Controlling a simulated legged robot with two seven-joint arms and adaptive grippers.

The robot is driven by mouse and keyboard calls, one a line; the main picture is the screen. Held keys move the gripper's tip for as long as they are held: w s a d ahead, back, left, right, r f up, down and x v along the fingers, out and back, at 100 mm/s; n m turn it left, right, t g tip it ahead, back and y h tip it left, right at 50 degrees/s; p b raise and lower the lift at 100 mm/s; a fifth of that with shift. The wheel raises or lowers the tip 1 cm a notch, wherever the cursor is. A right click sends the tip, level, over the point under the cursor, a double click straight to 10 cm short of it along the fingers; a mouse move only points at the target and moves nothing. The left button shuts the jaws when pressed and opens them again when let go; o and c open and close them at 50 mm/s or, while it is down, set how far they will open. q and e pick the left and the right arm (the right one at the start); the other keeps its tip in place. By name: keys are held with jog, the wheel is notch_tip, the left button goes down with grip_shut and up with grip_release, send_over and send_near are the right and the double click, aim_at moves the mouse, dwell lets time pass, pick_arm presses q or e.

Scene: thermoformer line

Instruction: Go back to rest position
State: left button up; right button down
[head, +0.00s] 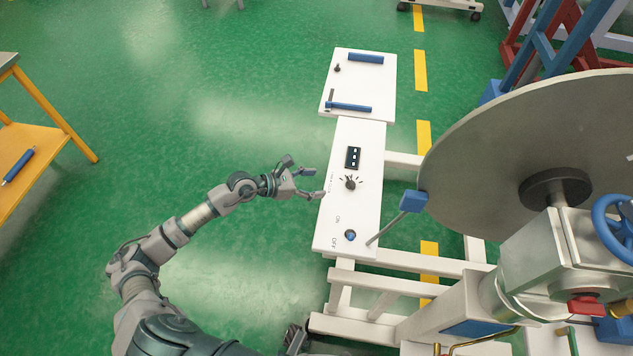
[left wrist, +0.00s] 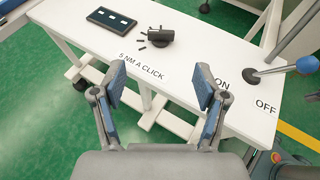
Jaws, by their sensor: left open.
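My left gripper (head: 311,183) reaches in from the left in the head view, beside the left edge of the white control panel (head: 340,217). In the left wrist view my left gripper (left wrist: 162,90) is open and empty, its blue-padded fingers apart in front of the panel edge. The black dial knob (head: 350,184) stands on the panel past the fingertips; it also shows in the left wrist view (left wrist: 160,37). No contact with the knob is visible. My right gripper is not clearly in view.
A blue-tipped lever (head: 413,202) rises at the panel's right, near a large grey disc (head: 500,150). A black display (head: 353,158) sits above the knob. An orange table (head: 40,150) stands at the left. The green floor between is clear.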

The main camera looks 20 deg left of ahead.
pick_arm(q)
jog(key=s+a+f+n+t+y+p, duration=0.25)
jog(key=f+n+y, duration=0.25)
jog(key=f+n, duration=0.75)
jog(key=s+a+f+n+t+y+p, duration=0.25)
jog(key=a+f+n+y, duration=0.4)
jog(key=n, duration=1.15)
jog(key=s+d+f+n+g, duration=0.3)
jog(key=s+f+n+g, duration=0.45)
jog(key=s+f, duration=0.85)
jog(key=s+d+f+n+g, duration=0.2)
jog(key=s+d+f, duration=0.1)
jog(key=s, duration=0.5)
jog(key=s+d+f+n+g+h+p, duration=0.1)
jog(key=s+d+f+n+g, duration=0.2)
jog(key=s, duration=0.5)
jog(key=shift+s+d+f, duration=0.15)
jog(key=shift+s+f, duration=0.05)
jog(key=shift+s, duration=0.05)
pick_arm(e)
jog(key=s+f, duration=0.4)
jog(key=f, duration=1.2)
jog(key=shift+d+f+g, duration=0.2)
jog(key=shift+f+g, duration=0.1)
jog(key=shift+g, duration=0.1)
